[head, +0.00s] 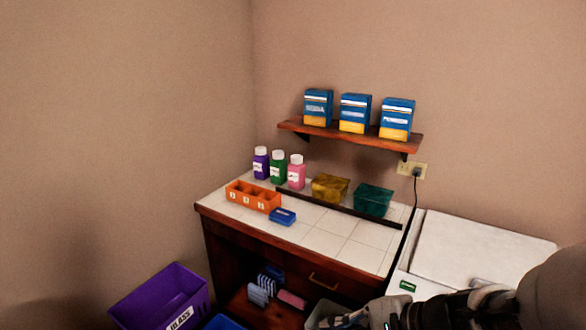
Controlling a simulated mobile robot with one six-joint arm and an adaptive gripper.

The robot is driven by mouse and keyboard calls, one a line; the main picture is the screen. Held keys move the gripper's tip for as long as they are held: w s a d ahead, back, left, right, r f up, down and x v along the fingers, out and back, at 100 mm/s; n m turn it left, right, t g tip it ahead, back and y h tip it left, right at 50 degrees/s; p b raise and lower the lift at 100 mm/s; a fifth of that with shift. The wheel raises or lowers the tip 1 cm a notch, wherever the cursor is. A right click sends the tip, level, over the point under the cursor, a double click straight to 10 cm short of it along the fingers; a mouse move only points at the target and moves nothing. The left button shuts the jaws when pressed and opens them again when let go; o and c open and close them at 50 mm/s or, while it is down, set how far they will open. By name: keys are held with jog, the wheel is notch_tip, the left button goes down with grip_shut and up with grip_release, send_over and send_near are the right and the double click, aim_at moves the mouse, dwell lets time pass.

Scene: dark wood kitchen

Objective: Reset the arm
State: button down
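My arm reaches in from the lower right corner in the head view. My gripper (345,320) is at the bottom edge, in front of the cabinet and low beside the white appliance. Its fingers are dark, small and partly cut off by the frame, so I cannot tell whether they are open or shut. A pale grey-green shape (318,311) shows at the fingertips; I cannot tell whether it is held or lies behind them.
A tiled counter (335,238) bears bottles, an orange tray (253,197), a blue box (283,216) and two lidded containers. Blue boxes stand on a wall shelf (345,135). A white appliance (470,250) is right; a purple bin (155,298) is lower left.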

jog(key=s+a+r+n+g+h, duration=0.2)
jog(key=s+a+n, duration=0.1)
jog(key=s+n, duration=0.4)
jog(key=s+d+r+n+t+h, duration=0.1)
jog(key=s+d+r+n+h, duration=0.3)
jog(key=s+d+n+h, duration=0.2)
jog(key=s+d, duration=0.2)
jog(key=shift+s+d+r+h, duration=0.25)
jog(key=shift+s+h, duration=0.15)
